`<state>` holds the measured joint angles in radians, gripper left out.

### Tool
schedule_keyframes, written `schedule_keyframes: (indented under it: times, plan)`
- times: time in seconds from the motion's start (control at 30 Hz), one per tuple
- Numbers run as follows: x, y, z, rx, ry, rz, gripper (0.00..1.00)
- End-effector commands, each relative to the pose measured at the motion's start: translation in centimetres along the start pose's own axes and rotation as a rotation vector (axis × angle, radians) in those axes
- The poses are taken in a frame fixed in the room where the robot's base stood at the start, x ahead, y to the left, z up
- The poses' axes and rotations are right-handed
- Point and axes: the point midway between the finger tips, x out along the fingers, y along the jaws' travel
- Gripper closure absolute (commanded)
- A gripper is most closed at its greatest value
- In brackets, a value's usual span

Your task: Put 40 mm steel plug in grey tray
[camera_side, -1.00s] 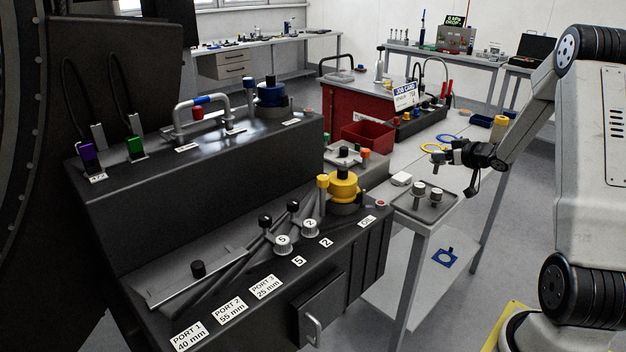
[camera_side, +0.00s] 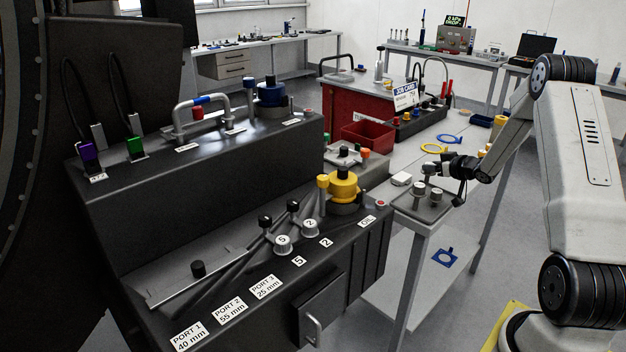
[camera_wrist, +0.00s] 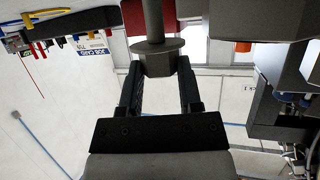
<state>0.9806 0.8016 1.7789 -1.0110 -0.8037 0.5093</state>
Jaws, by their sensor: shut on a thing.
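My gripper (camera_side: 441,167) is above the right back part of the grey tray (camera_side: 408,210), at the near end of the light bench. It is shut on a grey steel plug (camera_side: 430,169), which also shows between the two fingers in the wrist view (camera_wrist: 158,62) as a round head with a stem. No size mark is readable on it. Two other light grey plugs, one at the left (camera_side: 419,188) and one at the right (camera_side: 436,196), stand in the tray below. The held plug appears clear of the tray; the exact gap cannot be told.
Yellow (camera_side: 434,148) and blue (camera_side: 448,139) rings lie farther back on the bench. A red bin (camera_side: 367,135) stands behind. The dark port console (camera_side: 340,245), with levers and a yellow fitting (camera_side: 343,187), is at the left.

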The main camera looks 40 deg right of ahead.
Motion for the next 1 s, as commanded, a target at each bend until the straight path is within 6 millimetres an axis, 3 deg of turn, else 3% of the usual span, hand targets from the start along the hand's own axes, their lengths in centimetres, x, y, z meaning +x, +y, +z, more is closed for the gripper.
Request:
schedule_keyframes:
  times: [0.2, 0.7, 0.73, 0.8, 1.0]
  plan:
    - [0.8, 0.0, 1.8, 0.000, 0.001, 0.000, 1.00]
    - [0.9, 0.0, 2.3, -0.001, 0.001, 0.000, 1.00]
    - [0.9, 0.0, 2.3, -0.001, 0.001, 0.000, 0.46]
    - [0.9, 0.0, 2.3, -0.001, 0.001, 0.000, 0.24]
    - [0.9, 0.0, 2.3, -0.001, 0.001, 0.000, 0.20]
